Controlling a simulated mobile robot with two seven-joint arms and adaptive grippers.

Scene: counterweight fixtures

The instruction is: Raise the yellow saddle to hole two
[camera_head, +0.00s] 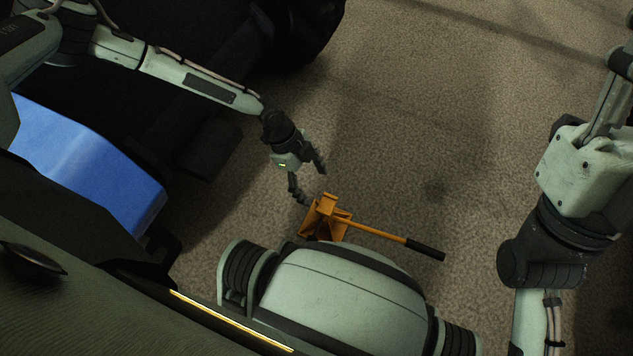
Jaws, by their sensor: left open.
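A yellow-orange stand (325,220) is on the floor near the picture's middle, partly hidden at its bottom by a pale green body part of mine. Its small top piece, which looks like the yellow saddle (327,203), faces up. A yellow bar with a black grip (425,249) reaches from it to the right. Holes are too small to make out. My left gripper (312,187) is open just above and left of the saddle, with one finger close to its left side; I cannot tell whether they touch. My right arm shows at the right, but its gripper is out of view.
A blue block-like thing (85,160) is at the left, beside large dark shapes along the upper left. The speckled beige floor (430,120) is clear above and to the right of the stand. My own body covers the bottom of the view.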

